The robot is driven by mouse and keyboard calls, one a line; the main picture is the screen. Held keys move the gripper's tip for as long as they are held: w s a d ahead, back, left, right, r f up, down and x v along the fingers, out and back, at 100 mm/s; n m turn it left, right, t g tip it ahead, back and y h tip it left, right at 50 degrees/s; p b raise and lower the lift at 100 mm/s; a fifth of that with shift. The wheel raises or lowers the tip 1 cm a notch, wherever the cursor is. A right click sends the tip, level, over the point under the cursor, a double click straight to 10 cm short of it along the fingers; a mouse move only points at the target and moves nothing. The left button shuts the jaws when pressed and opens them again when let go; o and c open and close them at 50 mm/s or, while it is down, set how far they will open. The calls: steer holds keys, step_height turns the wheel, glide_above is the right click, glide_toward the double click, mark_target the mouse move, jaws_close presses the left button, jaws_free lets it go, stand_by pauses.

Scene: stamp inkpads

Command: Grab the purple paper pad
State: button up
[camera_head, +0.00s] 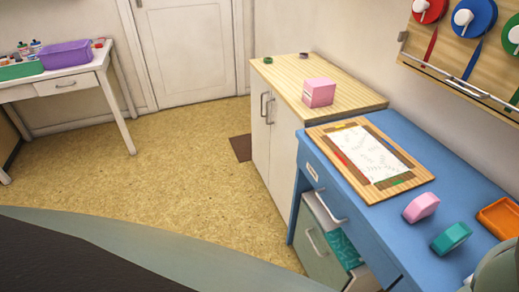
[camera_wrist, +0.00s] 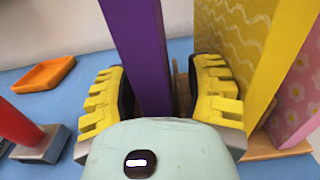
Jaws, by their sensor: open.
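The purple paper pad (camera_wrist: 138,45) stands upright in the wrist view, with its narrow edge toward me. My gripper (camera_wrist: 160,88) has its yellow fingers open, one on each side of the pad. A gap shows on the right side of the pad; on the left the finger looks close, and I cannot tell if it touches. The pad's lower end is hidden behind my gripper's body. I do not see the pad or the fingers in the head view.
A yellow patterned pad (camera_wrist: 232,35) and a pink flowered pad (camera_wrist: 297,90) stand close on the right, by a wooden base (camera_wrist: 262,148). An orange tray (camera_wrist: 45,74) and a red object (camera_wrist: 14,122) are left. The blue desk (camera_head: 375,222) holds a wooden board (camera_head: 335,138).

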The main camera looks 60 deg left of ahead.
steer(key=shift+w, duration=0.7)
steer(key=shift+s+d, duration=0.1)
jaws_close()
